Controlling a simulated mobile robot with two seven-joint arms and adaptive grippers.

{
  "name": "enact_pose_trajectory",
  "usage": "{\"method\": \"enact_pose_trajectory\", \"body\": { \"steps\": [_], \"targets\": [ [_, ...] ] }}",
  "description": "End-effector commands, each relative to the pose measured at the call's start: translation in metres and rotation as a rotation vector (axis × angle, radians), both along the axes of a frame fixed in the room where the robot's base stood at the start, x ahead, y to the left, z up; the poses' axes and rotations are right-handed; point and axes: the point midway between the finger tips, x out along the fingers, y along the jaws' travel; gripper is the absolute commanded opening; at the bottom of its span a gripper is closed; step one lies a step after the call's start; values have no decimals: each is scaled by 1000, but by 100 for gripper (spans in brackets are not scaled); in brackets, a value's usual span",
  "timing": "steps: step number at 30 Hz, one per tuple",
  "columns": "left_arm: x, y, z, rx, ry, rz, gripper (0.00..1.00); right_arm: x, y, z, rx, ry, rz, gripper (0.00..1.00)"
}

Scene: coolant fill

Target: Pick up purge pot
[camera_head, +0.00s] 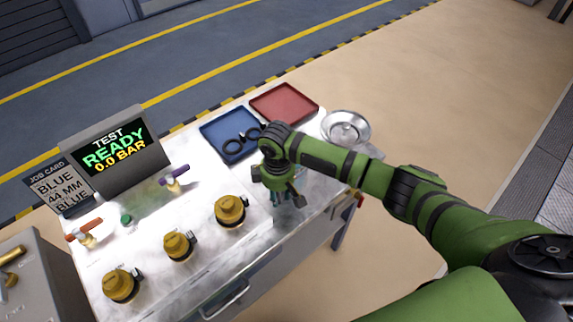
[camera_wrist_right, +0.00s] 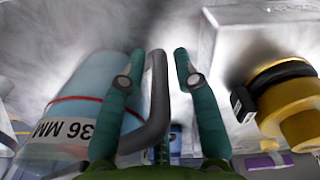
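A pale translucent pot (camera_wrist_right: 85,100) with a red line, a "36 MM" label and a grey handle (camera_wrist_right: 157,95) fills the left of the right wrist view. I take it for the purge pot. My right gripper (camera_wrist_right: 160,65) has its teal fingers apart, with the grey handle showing between them. I see no clear contact between fingers and handle. In the head view my right gripper (camera_head: 281,200) points down over the bench's right part, and I cannot make out the pot there. My left gripper is out of view.
The bench (camera_head: 205,270) also holds a blue tray (camera_head: 213,128) with dark rings, a red tray (camera_head: 284,103), a metal bowl (camera_head: 346,128), and several yellow caps (camera_head: 229,210). A display (camera_head: 113,148) reads "TEST READY 0.0 BAR". A job card (camera_head: 62,186) stands beside it.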

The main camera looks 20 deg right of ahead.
Motion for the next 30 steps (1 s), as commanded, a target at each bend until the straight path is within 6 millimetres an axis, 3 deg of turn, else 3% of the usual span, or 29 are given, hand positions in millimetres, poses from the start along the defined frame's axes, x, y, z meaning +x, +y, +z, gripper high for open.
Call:
{"method": "enact_pose_trajectory", "body": {
  "steps": [19, 30],
  "targets": [
    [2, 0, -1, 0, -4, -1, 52, 2, 0, 5, 1, -6, -1, 0],
    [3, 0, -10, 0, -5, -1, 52, 3, 0, 29, 4, -9, -1, 0]
  ]
}}
